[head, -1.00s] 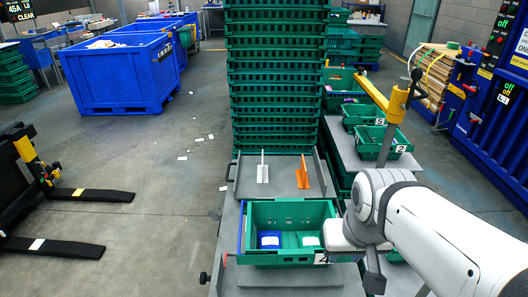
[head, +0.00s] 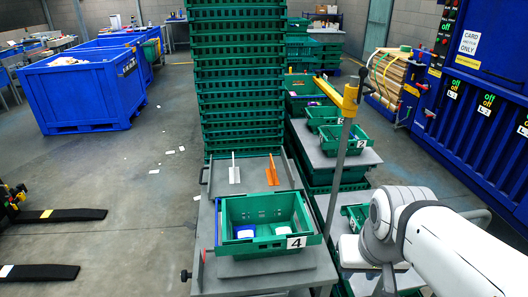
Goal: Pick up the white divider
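The white divider (head: 234,174) stands upright on a grey tray (head: 210,188) behind the green crate, in the head view. An orange divider (head: 272,175) stands to its right on the same tray. My white arm comes in from the lower right, and its near joints are right of the green crate, well apart from the white divider. My gripper's fingers do not show, so I cannot see whether they hold anything.
A green crate labelled 4 (head: 261,213) in front of the tray holds blue-and-white items. A tall stack of green crates (head: 238,80) rises behind the tray. A yellow-topped post (head: 340,150) stands between tray and arm.

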